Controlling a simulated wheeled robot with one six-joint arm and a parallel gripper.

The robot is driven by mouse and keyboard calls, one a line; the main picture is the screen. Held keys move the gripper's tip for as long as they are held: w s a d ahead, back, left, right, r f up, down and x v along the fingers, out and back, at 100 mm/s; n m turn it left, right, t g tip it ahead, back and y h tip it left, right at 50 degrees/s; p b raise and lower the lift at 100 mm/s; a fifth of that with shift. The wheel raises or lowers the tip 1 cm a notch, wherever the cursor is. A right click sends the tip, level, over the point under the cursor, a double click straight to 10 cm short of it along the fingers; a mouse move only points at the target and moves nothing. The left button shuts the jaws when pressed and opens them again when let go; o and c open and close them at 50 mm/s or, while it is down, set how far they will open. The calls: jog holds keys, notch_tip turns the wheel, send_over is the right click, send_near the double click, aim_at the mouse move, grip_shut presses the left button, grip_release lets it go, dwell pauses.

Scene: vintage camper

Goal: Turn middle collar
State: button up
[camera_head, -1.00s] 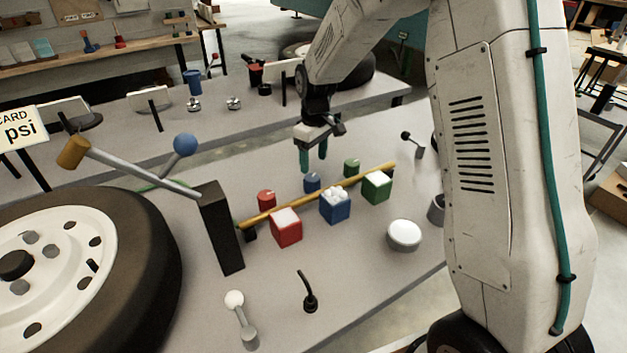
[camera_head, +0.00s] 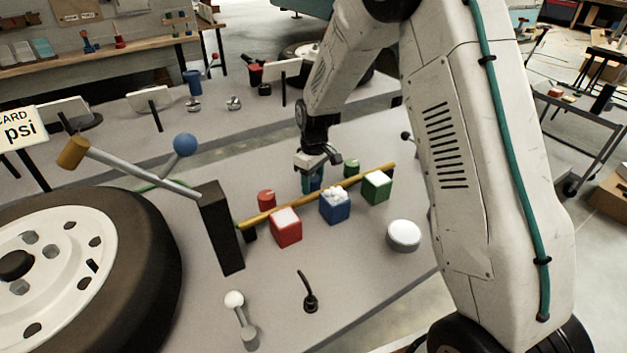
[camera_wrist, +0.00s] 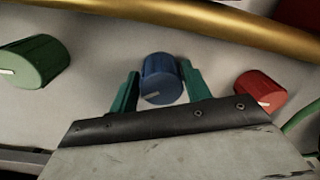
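The middle collar is a blue cylinder (camera_wrist: 160,78) with a pale mark on its face. In the wrist view it sits between the two green fingertips of my gripper (camera_wrist: 158,90), with a narrow gap beside the right finger; contact on the left is unclear. In the head view my gripper (camera_head: 313,182) is down at the blue collar, which the fingers mostly hide. A red collar (camera_head: 266,198) stands to its left and a green collar (camera_head: 351,168) to its right. In the wrist view the green collar (camera_wrist: 34,62) is left and the red collar (camera_wrist: 260,91) right.
A yellow pipe (camera_head: 290,203) runs beside the collars. Red (camera_head: 286,231), blue (camera_head: 335,209) and green (camera_head: 376,189) cubes stand on its near side. A black post (camera_head: 221,230) stands at its left end. A white round button (camera_head: 404,235) and a black lever (camera_head: 309,302) are nearer.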

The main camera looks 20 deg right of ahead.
jog(key=c, duration=0.5)
jog(key=m, duration=0.3)
jog(key=shift+m, duration=2)
jog(key=o, duration=1)
jog(key=shift+r, duration=0.1)
